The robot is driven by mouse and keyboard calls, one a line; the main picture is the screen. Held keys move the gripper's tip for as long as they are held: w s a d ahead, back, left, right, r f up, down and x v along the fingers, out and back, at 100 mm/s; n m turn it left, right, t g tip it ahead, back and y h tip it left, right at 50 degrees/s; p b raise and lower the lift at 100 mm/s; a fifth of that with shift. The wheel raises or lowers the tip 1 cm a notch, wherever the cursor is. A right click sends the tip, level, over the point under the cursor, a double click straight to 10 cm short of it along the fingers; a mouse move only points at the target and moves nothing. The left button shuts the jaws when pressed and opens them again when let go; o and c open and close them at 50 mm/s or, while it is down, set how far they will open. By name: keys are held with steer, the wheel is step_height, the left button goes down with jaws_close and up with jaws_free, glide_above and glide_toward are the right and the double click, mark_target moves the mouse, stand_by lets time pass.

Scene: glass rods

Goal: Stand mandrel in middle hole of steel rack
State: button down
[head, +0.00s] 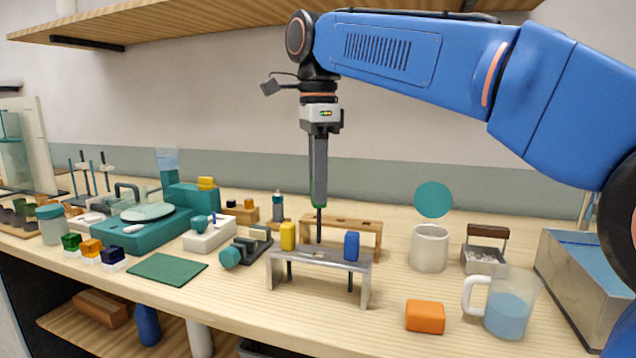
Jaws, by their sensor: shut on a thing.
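The steel rack (281,259) stands on the bench, a low bridge with a flat top and two legs. A yellow-handled tool (288,236) stands in its left hole and a blue-handled tool (351,246) in its right hole, their dark rods showing below the top. My gripper (318,196) points straight down above the rack's middle, shut on the mandrel. The mandrel's dark rod (319,226) hangs upright below the fingers; a green edge shows beside them, and the rest of its grip is hidden. Its tip is near the rack's top; I cannot tell whether it touches.
A wooden rack (364,226) stands close behind the steel rack. A dark clamp-like device (247,248) is at its left. Bare bench lies in front.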

mark_target(318, 231)
steer(key=shift+f, duration=0.15)
steer(key=shift+f, duration=4.7)
steer(key=c, duration=1.5)
jaws_free()
steer(key=shift+o, duration=0.2)
